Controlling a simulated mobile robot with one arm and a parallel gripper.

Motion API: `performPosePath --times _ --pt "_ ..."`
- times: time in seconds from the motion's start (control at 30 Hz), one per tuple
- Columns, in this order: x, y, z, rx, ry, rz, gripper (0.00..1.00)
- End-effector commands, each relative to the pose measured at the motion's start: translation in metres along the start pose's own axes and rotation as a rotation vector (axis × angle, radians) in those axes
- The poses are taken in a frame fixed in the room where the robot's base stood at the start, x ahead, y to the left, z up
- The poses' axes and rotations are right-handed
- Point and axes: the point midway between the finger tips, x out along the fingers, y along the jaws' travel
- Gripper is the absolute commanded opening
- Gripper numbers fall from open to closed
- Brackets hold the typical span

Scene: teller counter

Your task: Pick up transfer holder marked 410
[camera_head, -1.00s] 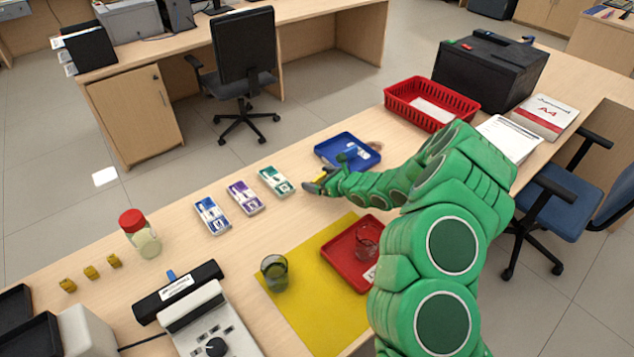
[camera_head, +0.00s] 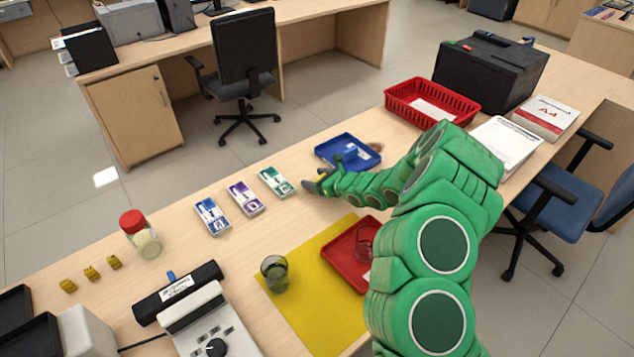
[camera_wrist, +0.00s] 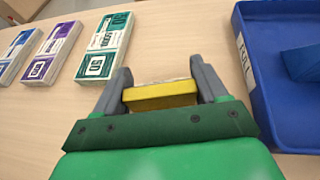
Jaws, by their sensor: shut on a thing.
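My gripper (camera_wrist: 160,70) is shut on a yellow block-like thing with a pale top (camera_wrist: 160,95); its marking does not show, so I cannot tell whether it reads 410. In the head view my gripper (camera_head: 314,185) is low over the counter, right of the green-marked holder (camera_head: 276,182). Left of that lie a purple-marked holder (camera_head: 245,198) and a blue-marked holder (camera_head: 212,216). They show in the wrist view too: green (camera_wrist: 105,45), purple (camera_wrist: 50,53) and blue (camera_wrist: 16,54).
A blue tray (camera_head: 325,154) stands just right of my gripper, also in the wrist view (camera_wrist: 262,85). A red tray (camera_head: 340,272) with a clear glass and a dark glass (camera_head: 275,273) stand on a yellow mat (camera_head: 315,315). A red basket (camera_head: 400,105) is behind.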

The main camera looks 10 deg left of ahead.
Motion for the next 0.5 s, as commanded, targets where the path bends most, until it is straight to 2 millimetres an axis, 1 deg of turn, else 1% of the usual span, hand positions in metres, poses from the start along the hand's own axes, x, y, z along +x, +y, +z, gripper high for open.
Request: performPosePath --times 0.17,0.27,0.5 --pt "-0.001 0.0 0.002 0.0 -0.001 0.0 0.41" --pt "-0.003 0.0 0.008 0.0 -0.002 0.0 0.41" --pt "-0.015 0.001 0.033 0.0 -0.006 0.0 0.41"
